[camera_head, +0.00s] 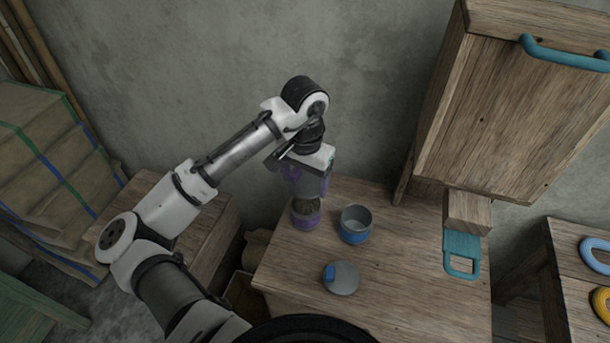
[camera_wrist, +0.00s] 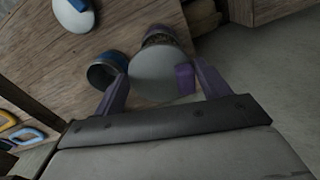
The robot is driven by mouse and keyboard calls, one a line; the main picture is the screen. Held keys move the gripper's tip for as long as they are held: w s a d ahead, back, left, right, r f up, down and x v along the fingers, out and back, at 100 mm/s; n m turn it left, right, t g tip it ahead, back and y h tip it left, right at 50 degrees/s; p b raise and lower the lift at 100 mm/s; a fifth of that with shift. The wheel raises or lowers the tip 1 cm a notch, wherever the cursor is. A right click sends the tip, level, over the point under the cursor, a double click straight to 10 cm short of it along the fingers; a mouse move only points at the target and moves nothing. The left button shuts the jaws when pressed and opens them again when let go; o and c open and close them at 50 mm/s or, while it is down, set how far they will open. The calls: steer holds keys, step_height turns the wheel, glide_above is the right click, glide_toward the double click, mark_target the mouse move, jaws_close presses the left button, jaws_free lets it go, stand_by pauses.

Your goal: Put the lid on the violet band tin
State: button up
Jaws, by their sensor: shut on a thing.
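The violet band tin (camera_head: 305,221) stands upright and open on the wooden table, with dark contents. In the wrist view, part of this tin (camera_wrist: 158,31) shows beyond the lid, which hides the rest. My gripper (camera_head: 308,178) is above the tin, its violet fingers pointing down. It is shut on a grey round lid (camera_wrist: 157,74) with a violet knob (camera_wrist: 184,78). The lid lies between the fingers in the wrist view. The lid looks apart from the tin, a little above it; the exact gap is hard to tell.
An open blue band tin (camera_head: 355,232) stands close to the right of the violet one. A grey lid with a blue knob (camera_head: 345,279) lies nearer on the table (camera_head: 410,285). A wooden cabinet (camera_head: 515,120) with a teal handle rises at the right. The table's right part is mostly clear.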

steer(key=shift+f+b, duration=1.9)
steer(key=shift+f, duration=0.2)
steer(key=shift+f+b, duration=0.3)
steer(key=shift+f, duration=0.4)
steer(key=shift+f, duration=0.5)
steer(key=o, duration=1)
steer(key=shift+o, duration=0.2)
steer(key=shift+p, duration=0.3)
step_height(320, 180, up, 7)
steer(key=p, duration=0.6)
steer(key=shift+r, duration=0.1)
